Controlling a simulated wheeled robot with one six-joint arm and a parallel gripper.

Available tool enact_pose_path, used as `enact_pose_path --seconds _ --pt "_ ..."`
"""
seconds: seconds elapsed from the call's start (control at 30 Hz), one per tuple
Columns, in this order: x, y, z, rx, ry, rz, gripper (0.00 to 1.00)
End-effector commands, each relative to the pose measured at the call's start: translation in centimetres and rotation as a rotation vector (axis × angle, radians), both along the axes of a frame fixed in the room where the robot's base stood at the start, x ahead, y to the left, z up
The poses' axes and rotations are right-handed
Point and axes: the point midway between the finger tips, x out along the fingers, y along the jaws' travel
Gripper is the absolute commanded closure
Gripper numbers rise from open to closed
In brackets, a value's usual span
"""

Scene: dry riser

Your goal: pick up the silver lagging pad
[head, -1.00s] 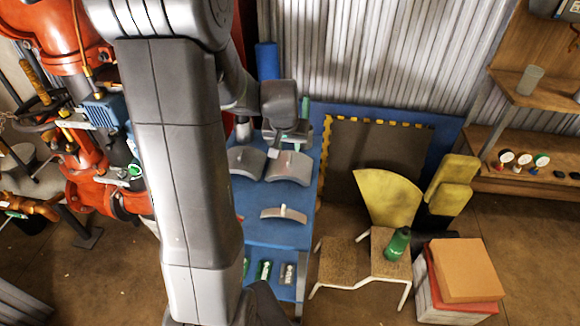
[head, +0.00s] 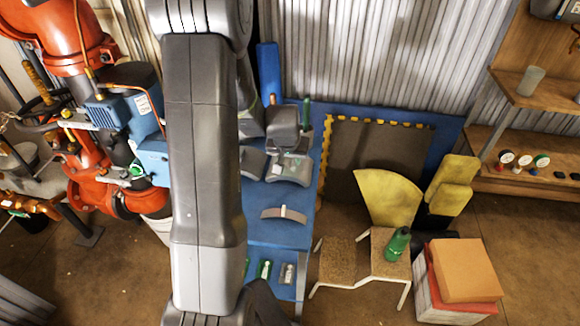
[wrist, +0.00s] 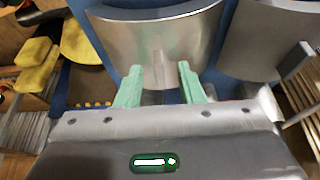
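A curved, shiny silver lagging pad (head: 290,170) lies on the blue bench top (head: 275,232). In the wrist view the silver pad (wrist: 155,38) fills the top middle, with a narrow upright ridge on its near face. My gripper (head: 288,153) is over the far part of this pad in the head view and hides some of it. In the wrist view the two pale green fingers of my gripper (wrist: 160,72) are apart, one on each side of the ridge, with nothing held. I cannot tell whether they touch the pad.
Another grey curved pad (head: 252,162) lies just left of it, and a thinner curved piece (head: 284,213) lies nearer. Red pipework (head: 90,170) is at left. Corrugated metal wall (head: 380,50) is behind.

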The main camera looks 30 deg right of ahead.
Motion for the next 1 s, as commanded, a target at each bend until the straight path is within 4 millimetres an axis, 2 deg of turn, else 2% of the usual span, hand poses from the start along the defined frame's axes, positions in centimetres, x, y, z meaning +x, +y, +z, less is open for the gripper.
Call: enact_pose_path --seconds 0.1,0.27,0.3,0.67,0.83,1.0 --pt "0.0 0.0 0.0 0.000 0.000 0.000 0.65" --pt "0.0 0.0 0.0 0.000 0.000 0.000 0.97" --pt "0.0 0.0 0.0 0.000 0.000 0.000 1.00" --pt "0.0 0.0 0.2 0.000 0.000 0.000 1.00" --pt "0.1 0.0 2.1 -0.003 -0.003 0.001 1.00" --pt "0.1 -0.1 5.3 -0.005 -0.005 0.000 1.00"
